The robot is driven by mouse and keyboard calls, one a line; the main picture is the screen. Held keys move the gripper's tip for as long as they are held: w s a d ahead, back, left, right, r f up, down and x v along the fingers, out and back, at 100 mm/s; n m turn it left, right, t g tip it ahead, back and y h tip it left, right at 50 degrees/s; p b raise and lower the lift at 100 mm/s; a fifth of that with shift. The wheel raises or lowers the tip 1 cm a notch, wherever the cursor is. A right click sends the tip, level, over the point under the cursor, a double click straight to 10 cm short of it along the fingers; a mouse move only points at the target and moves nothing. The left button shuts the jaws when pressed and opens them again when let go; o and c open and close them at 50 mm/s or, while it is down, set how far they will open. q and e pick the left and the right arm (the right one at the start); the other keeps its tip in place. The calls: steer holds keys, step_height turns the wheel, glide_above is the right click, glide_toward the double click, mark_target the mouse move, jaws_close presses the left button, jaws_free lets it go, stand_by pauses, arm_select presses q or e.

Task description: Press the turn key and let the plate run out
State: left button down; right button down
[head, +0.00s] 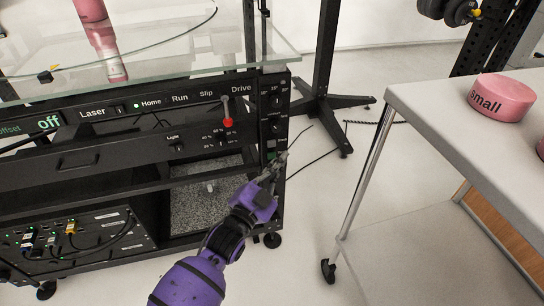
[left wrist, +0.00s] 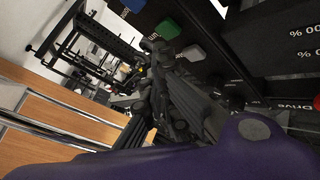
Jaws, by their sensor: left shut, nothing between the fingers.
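The black control panel (head: 150,110) is on the front of the turntable cabinet, with Home, Run, Slip and Drive labels; a green light shows beside Home. A small green key (head: 271,156) is low on the panel's right-hand column. In the left wrist view a green key (left wrist: 168,28) and a blue key (left wrist: 194,54) show on the dark panel; I cannot read which is the turn key. My left gripper (head: 280,163) is shut and empty, its tips close to the green key; contact cannot be told. My right gripper is not in view.
A glass top (head: 150,50) with a pink cylinder (head: 91,10) is above the panel. A red-knobbed lever (head: 228,122) sticks out left of the key column. A white table (head: 460,130) with a pink disc marked small (head: 501,100) stands right. Floor between is mostly clear.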

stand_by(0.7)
arm_select(q)
steer(key=shift+w+a, duration=0.15)
steer(key=shift+w, duration=0.25)
steer(key=shift+w+a, duration=0.15)
steer(key=shift+w, duration=0.3)
stand_by(0.5)
stand_by(0.4)
steer(key=shift+s+d+p, duration=0.3)
steer(key=shift+s+p, duration=0.1)
steer(key=shift+s, duration=0.45)
